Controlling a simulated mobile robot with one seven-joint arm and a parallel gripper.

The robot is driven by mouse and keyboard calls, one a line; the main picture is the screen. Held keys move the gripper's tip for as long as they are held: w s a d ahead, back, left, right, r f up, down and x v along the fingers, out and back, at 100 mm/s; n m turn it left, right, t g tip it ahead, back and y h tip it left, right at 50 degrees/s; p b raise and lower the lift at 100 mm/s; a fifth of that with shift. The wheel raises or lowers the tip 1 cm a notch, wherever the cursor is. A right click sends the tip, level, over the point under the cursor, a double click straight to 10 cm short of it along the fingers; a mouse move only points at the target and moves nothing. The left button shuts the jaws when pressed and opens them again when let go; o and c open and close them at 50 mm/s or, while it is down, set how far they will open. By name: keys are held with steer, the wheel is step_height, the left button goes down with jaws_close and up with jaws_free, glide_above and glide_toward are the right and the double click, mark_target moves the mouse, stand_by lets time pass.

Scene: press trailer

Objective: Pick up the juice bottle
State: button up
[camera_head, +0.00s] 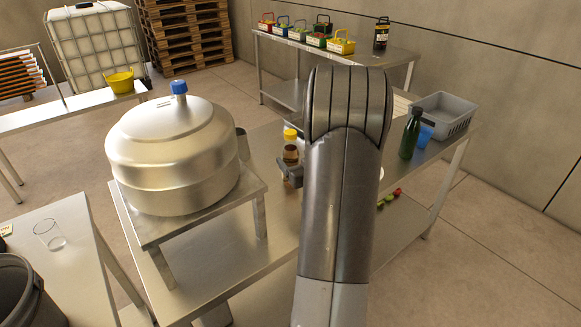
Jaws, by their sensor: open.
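A small bottle with a yellow cap and brownish contents (291,153), likely the juice bottle, stands upright on the metal table (225,262). My arm's grey forearm hides much of the area to its right. My gripper (286,174) is open. Only a dark part of it shows left of my forearm, at the bottle's lower part. The bottle's base is hidden, and I cannot tell whether the fingers are around it or in front of it. A dark green bottle (410,136) stands at the right end of the table.
A large steel tank (172,160) with a blue cap stands on a raised stand to the left. A blue cup (425,138) and grey crate (442,112) are at the right. Red and green produce (388,199) lies on the lower shelf. The table front is clear.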

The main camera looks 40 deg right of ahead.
steer(key=shift+x, duration=2.75)
steer(key=shift+c, duration=0.6)
steer(key=c, duration=1.4)
steer(key=shift+r, duration=0.1)
